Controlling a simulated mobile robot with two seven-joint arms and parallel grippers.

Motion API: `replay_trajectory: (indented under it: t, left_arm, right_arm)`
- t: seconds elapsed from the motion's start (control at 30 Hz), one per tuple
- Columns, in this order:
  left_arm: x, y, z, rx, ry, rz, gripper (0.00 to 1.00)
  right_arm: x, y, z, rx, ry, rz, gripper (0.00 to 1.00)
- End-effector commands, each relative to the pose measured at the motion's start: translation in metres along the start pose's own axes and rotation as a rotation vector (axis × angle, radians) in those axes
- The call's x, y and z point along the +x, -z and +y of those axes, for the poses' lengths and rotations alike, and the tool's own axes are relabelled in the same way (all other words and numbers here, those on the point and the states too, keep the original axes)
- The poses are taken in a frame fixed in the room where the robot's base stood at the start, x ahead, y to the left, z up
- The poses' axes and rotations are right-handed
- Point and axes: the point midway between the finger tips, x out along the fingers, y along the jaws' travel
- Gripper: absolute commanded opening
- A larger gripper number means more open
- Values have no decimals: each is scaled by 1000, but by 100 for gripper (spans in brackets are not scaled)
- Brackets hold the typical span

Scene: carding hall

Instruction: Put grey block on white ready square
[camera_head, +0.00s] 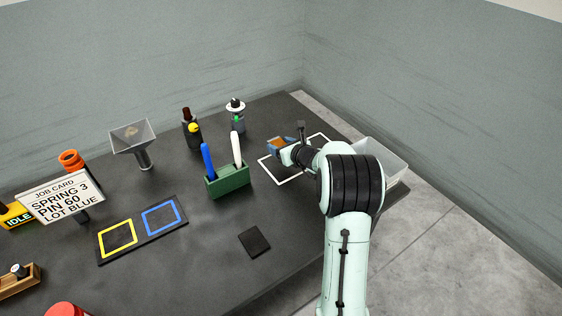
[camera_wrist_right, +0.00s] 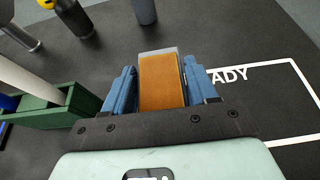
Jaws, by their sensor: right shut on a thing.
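My right gripper (camera_head: 281,148) is shut on a block (camera_wrist_right: 161,82), which sits between its blue fingers in the wrist view. The block shows a brown-orange face and a pale grey edge at its far end. The white ready square (camera_head: 269,172) is a white outline on the dark table; in the wrist view its outline (camera_wrist_right: 270,63) lies to the right of the block, with the letters "ADY" showing and the rest of the word hidden. In the head view the block is at the square's far left side. I cannot tell whether it touches the table. My left gripper is not in view.
A green holder (camera_head: 229,181) with a blue and a white stick stands left of the square. Dark bottles (camera_head: 192,130) stand behind. A pale bin (camera_head: 394,165) is at the right edge, partly behind my arm. A dark flat pad (camera_head: 254,242) lies in front.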

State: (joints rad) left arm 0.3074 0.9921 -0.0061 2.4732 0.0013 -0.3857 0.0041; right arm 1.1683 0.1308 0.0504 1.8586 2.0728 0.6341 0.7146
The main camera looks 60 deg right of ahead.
Motion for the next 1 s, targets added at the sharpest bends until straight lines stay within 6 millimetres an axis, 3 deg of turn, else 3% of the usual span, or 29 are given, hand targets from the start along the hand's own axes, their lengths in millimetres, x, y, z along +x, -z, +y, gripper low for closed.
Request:
replay_trajectory:
  t: [0.17,0.43,0.87,0.9,0.97,1.0]
  left_arm:
    - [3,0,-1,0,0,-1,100]
    - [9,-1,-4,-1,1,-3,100]
    - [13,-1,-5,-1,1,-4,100]
    - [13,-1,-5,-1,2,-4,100]
    - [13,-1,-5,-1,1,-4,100]
    - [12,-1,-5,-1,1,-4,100]
  right_arm:
    - [6,11,1,-1,-2,-4,7]
    - [19,45,0,1,-2,-3,7]
    - [22,50,1,-2,-2,-5,7]
    - [22,52,1,-1,-1,-1,61]
    - [22,51,1,-1,-1,-1,80]
    - [22,51,1,-1,-1,-1,83]
